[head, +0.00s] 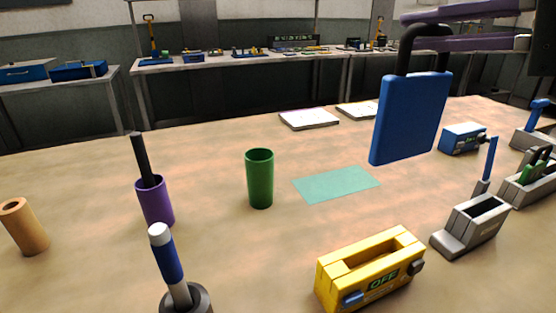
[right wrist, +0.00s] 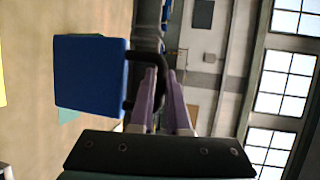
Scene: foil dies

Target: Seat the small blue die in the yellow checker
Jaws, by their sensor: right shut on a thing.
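The blue die (head: 409,118) is a flat blue block with a black loop handle on top. My right gripper (head: 428,30) has its purple fingers shut on that handle and holds the die upright in the air, above and behind the yellow checker as seen in the head view. The right wrist view shows the die (right wrist: 91,76) hanging from the handle between the fingers (right wrist: 143,98). The yellow checker (head: 330,283) stands at the front of the table. It has an open, empty-looking slot on top and an "OFF" display on its face. My left gripper is not in view.
A green cup (head: 260,180), purple holder (head: 155,203), tan tube (head: 24,227) and blue-white stick (head: 167,255) stand left. A teal mat (head: 336,184) lies behind the checker. A grey holder (head: 470,228) and blue box (head: 461,138) are right. White pads (head: 309,119) lie behind.

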